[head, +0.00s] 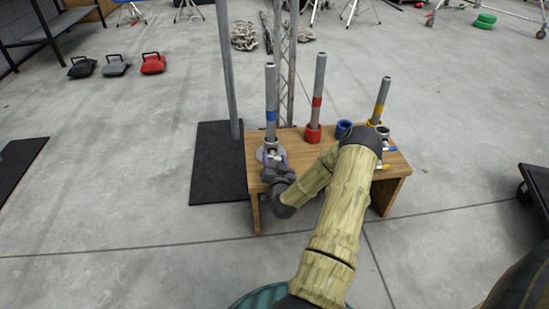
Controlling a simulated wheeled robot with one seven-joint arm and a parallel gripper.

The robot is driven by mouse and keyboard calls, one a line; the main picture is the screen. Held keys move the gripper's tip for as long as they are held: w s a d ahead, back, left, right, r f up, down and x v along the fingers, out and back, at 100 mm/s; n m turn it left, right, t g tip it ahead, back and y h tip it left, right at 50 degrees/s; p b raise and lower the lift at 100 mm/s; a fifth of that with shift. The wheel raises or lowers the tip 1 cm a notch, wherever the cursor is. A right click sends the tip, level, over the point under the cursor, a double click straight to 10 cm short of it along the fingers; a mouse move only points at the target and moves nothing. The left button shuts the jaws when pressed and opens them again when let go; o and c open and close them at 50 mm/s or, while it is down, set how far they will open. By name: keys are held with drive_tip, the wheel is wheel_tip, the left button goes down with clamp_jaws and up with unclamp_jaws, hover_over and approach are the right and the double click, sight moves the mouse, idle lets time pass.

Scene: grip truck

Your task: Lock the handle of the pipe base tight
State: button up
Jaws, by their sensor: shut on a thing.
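A grey pipe with a blue band (271,98) stands upright at the left end of the wooden bench (292,146). Its foot is in a grey round pipe base (263,153). My gripper (274,163) is at the front of this base, low over the bench's left front edge, and is shut on the base's handle. The handle and fingertips are small and mostly hidden by my gripper.
A red-banded pipe (318,88) stands in a red base, and a yellow-banded pipe (380,101) leans slightly at the right. A blue ring (343,129) sits between them. A black mat (217,165) and tall pole (226,70) are left of the bench.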

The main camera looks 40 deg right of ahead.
drive_tip(key=o, duration=1)
drive_tip(key=shift+p+v, duration=3.25)
drive_tip(key=shift+v, duration=5.5)
drive_tip(key=shift+d, duration=0.1)
